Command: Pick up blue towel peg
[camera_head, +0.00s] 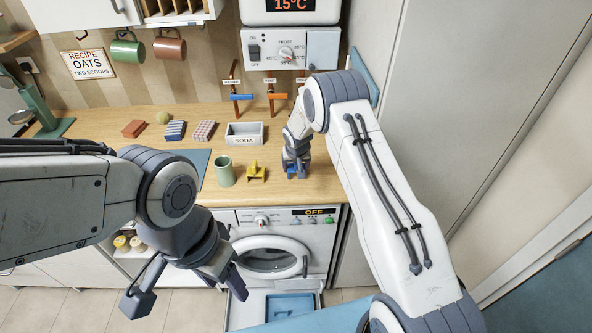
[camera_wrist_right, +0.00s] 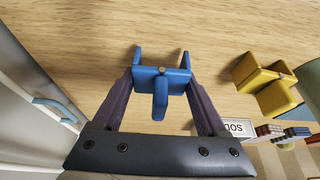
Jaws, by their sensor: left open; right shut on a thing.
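The blue towel peg (camera_wrist_right: 159,99) sits between the two fingers of my right gripper (camera_wrist_right: 161,82) in the right wrist view, with a finger against each side. The head view shows my right gripper (camera_head: 296,168) low at the worktop's right front, with a little of the blue peg visible at its tips. I cannot tell whether the peg still touches the wood. My left gripper (camera_head: 188,290) is open and empty, in front of the worktop near the washing machine.
A yellow peg (camera_head: 256,173) stands left of my right gripper, with a green cup (camera_head: 225,171) beyond it. A SODA box (camera_head: 244,134) and sponges (camera_head: 175,130) lie farther back. The washing machine (camera_head: 272,255) is below. A tall white panel (camera_head: 440,90) bounds the right side.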

